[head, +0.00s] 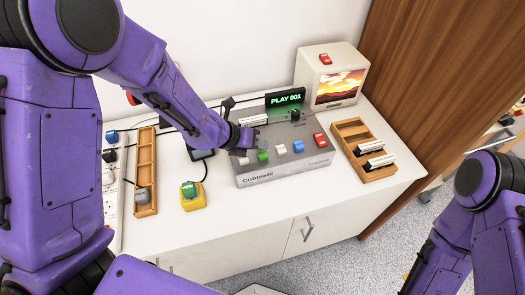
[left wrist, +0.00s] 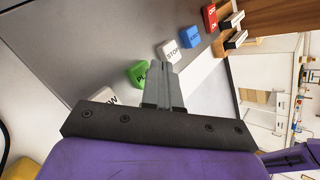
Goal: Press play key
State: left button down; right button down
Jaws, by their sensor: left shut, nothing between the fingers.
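The grey deck (head: 285,175) stands on the white cabinet, with a row of coloured keys on it. The green play key (head: 263,156) is near its left end and also shows in the left wrist view (left wrist: 138,74), partly hidden by my fingers. The white stop key (left wrist: 169,50) is beside it. The lit display (head: 285,98) reads "PLAY 001". My left gripper (head: 246,143) is shut and empty, its tips beside the green key; I cannot tell whether they touch it. My right arm shows at the lower right, but its gripper is out of view.
A blue key (head: 298,146) and a red key (head: 320,140) are farther right. A small monitor (head: 332,75) shows a sunset. A wooden rack (head: 350,132) holds tapes at right. A yellow box with a green button (head: 193,198) and a wooden tray (head: 147,165) are at left.

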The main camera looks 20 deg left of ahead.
aim_at(259, 154)
pick_arm(q)
notch_tip(259, 154, up, 5)
jog(key=p, duration=0.4)
jog(key=shift+r, duration=0.1)
dwell(0.7)
